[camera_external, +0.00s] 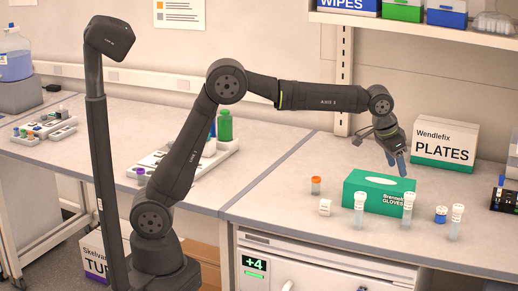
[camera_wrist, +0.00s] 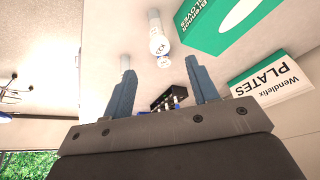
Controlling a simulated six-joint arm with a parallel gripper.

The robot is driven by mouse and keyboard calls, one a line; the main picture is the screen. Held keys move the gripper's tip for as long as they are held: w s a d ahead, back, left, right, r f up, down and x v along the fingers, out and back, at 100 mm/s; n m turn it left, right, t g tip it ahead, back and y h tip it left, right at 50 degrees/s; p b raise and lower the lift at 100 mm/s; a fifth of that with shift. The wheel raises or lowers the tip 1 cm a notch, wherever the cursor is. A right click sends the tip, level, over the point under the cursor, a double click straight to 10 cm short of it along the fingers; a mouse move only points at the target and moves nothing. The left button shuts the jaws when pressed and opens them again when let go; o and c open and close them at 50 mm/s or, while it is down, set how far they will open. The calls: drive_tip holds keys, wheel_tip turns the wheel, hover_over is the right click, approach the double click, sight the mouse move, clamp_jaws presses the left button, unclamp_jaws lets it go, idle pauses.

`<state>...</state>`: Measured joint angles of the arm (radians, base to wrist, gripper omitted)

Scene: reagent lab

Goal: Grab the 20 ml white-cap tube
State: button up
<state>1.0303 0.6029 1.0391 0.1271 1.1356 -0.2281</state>
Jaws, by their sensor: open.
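Three clear tubes with white caps stand upright at the front of the bench: left (camera_external: 359,212), middle (camera_external: 408,209) and right (camera_external: 456,221). I cannot read which one is 20 ml. My gripper (camera_external: 398,165) hangs above and behind the green gloves box, fingers pointing down, apart from all the tubes. In the wrist view the blue fingers (camera_wrist: 162,62) are spread wide with nothing held. A white-cap tube (camera_wrist: 158,40) shows above the gap between them, with another white cap (camera_wrist: 164,62) just below it.
The gloves box (camera_external: 367,181) stands close behind the tubes. A PLATES box (camera_external: 444,143) is at the back right. An orange-cap vial (camera_external: 315,185), a small white item (camera_external: 325,207) and a blue-capped container (camera_external: 441,214) stand nearby. A dark rack (camera_external: 505,195) is far right.

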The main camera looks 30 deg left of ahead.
sight(398, 208)
drive_tip(key=shift+n, duration=0.3)
drive_tip(key=x, duration=1.1)
drive_tip(key=shift+w+d, duration=0.15)
drive_tip(key=shift+d, duration=0.15)
drive_tip(key=x, duration=0.5)
drive_tip(key=shift+s+d+f, duration=0.1)
drive_tip(key=shift+s+f, duration=0.2)
drive_tip(key=shift+f, duration=0.15)
drive_tip(key=c, duration=1)
